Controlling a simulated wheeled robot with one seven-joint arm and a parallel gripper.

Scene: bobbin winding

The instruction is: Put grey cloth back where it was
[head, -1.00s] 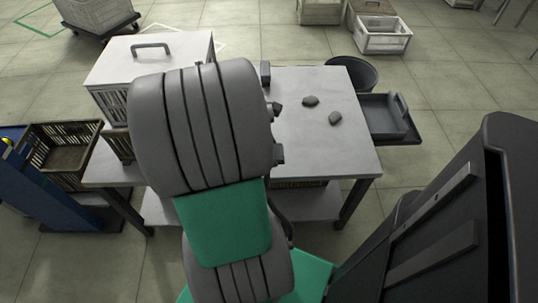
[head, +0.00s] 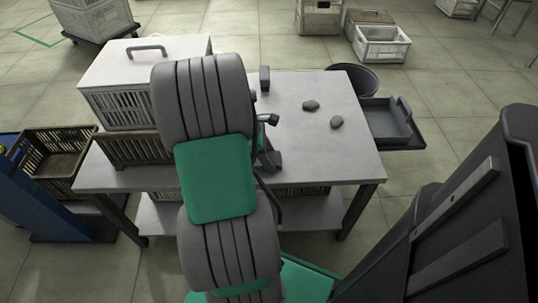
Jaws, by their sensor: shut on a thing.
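My gripper (head: 270,140) shows only in part past the right side of my arm, over the white table; my arm hides most of it. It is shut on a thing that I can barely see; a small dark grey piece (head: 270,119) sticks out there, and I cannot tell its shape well. Two small dark grey lumps, one (head: 311,105) farther back and one (head: 337,122) nearer, lie apart on the right half of the table; I cannot tell whether they are cloth.
The white table (head: 345,160) is clear around the lumps. A small dark block (head: 264,78) stands at its back edge. A white-lidded crate (head: 120,105) and a brown basket (head: 130,150) stand left. A dark tray (head: 385,122) and a round black bin (head: 358,80) are right.

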